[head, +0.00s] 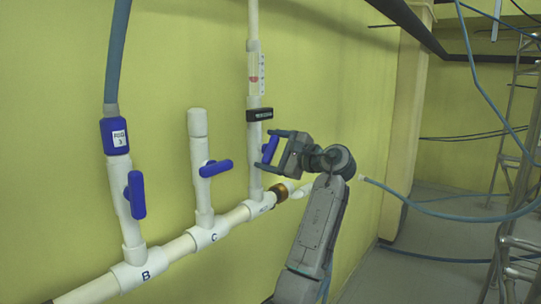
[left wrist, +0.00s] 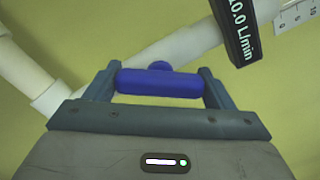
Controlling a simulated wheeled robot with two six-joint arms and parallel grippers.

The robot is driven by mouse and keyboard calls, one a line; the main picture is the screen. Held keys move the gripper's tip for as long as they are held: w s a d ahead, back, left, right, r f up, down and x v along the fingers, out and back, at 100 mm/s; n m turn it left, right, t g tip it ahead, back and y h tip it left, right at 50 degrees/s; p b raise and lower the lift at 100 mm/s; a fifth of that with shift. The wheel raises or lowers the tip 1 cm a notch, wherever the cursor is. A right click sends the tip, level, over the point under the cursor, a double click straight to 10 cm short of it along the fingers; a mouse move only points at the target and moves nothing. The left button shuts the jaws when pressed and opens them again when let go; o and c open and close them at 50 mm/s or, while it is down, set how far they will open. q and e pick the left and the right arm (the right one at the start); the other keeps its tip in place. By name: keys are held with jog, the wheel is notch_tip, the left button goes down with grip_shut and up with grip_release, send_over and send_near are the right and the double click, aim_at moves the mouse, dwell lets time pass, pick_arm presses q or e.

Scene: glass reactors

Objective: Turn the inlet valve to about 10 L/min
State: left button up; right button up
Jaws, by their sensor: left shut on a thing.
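The inlet valve's blue handle (head: 270,149) is on the white vertical pipe right of the branch marked C. My left gripper (head: 265,150) is shut on this handle, with one finger at each end. In the left wrist view the blue handle (left wrist: 158,84) lies roughly level across the picture between the fingertips (left wrist: 160,73). A black display (head: 259,114) is on the same pipe above the valve. In the left wrist view the visible part of the display (left wrist: 236,38) reads 10.0 L/min. My right gripper is not in view.
A clear flow tube (head: 256,75) with red marks stands above the display. Branch B has a blue valve handle (head: 136,194) and a hose; branch C has another blue handle (head: 216,168). A brass fitting (head: 279,193) is below my gripper. Blue hoses (head: 430,212) hang at the right.

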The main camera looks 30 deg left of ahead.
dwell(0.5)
pick_arm(q)
jog(key=o, duration=1)
jog(key=shift+d, duration=0.1)
jog(key=shift+d+f, duration=0.15)
jog(key=shift+d, duration=0.1)
jog(key=d+b, duration=0.1)
jog(key=d, duration=0.2)
jog(key=d+b, duration=0.2)
jog(key=d, duration=0.1)
jog(key=s+d+b, duration=0.1)
jog(key=d, duration=0.3)
jog(key=shift+d+b, duration=0.1)
jog(key=shift+b, duration=0.2)
